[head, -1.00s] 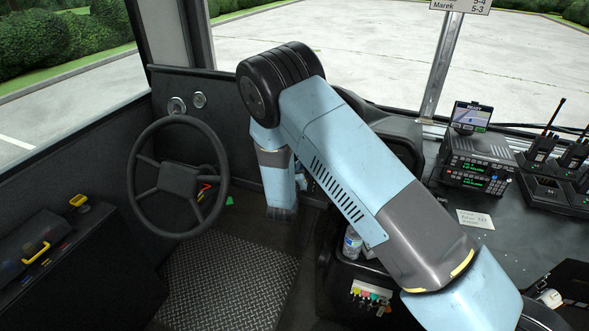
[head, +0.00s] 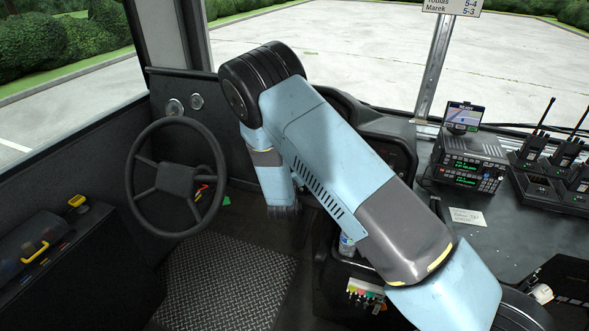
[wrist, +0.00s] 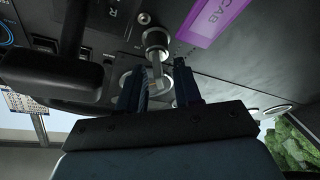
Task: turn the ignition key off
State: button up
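The ignition key (wrist: 157,76) shows in the wrist view as a grey metal piece, standing out from a round silver lock (wrist: 155,40) on the dark panel. My gripper (wrist: 158,78) has its two dark fingers apart, one on each side of the key. I see a gap at the right finger; whether the left finger touches the key I cannot tell. A purple tag reading CAB (wrist: 213,22) lies beside the lock. In the head view my arm hides the key and its lock.
A dark bar-like part (wrist: 50,75) stands close to the left finger in the wrist view. The steering wheel (head: 133,190) is left of my arm in the head view. A radio unit (head: 470,160) and handsets (head: 537,140) sit at right.

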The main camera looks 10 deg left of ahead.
jog(key=s, duration=1.3)
jog(key=shift+s+a+r, duration=0.2)
jog(key=shift+s+a, duration=0.05)
jog(key=shift+s, duration=0.15)
